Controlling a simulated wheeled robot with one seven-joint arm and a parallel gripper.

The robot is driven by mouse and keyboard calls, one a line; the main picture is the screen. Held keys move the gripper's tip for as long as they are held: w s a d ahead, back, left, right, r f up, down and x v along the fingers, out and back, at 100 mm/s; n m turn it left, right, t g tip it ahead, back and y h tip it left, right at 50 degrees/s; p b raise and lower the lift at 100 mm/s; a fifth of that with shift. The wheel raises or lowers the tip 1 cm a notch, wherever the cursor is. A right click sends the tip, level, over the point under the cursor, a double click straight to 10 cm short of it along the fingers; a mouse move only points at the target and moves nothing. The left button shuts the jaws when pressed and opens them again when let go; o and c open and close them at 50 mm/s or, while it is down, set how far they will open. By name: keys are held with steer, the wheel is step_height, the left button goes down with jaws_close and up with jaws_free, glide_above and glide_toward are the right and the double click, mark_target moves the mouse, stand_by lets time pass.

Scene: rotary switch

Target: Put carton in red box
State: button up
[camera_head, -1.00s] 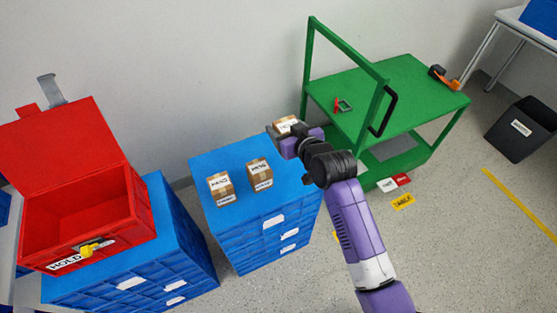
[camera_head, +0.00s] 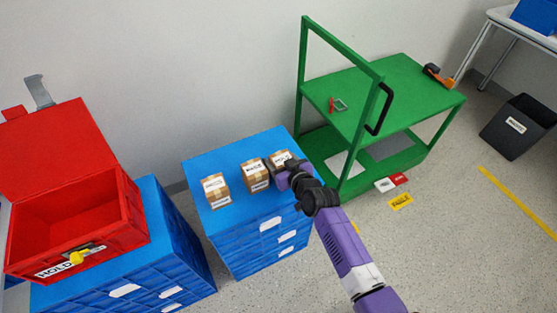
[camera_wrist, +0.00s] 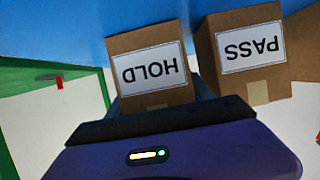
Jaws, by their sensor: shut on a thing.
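My gripper (camera_head: 283,172) is shut on a brown carton (camera_head: 280,158) at the right part of the blue crate stack's top (camera_head: 232,150). In the wrist view this carton has a white HOLD label (camera_wrist: 150,68), upside down. Whether its underside touches the crate top is hidden. A second carton (camera_head: 255,174) is just left of it; in the wrist view a PASS carton (camera_wrist: 248,50) is close beside the held one. A third carton (camera_head: 215,190) stands farther left. The red box (camera_head: 75,225) is at the far left, lid raised, empty inside, with a HOLD label on its front.
The red box sits on another blue crate stack (camera_head: 180,250), with a gap between the stacks. A green cart (camera_head: 385,95) with a tall frame is close on the right. A black bin (camera_head: 522,125) is farther right. The wall is behind.

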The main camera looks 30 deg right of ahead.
steer(key=shift+f, duration=0.15)
steer(key=o, duration=1.3)
steer(key=shift+r, duration=0.2)
steer(key=v, duration=1.2)
steer(key=shift+p, duration=0.3)
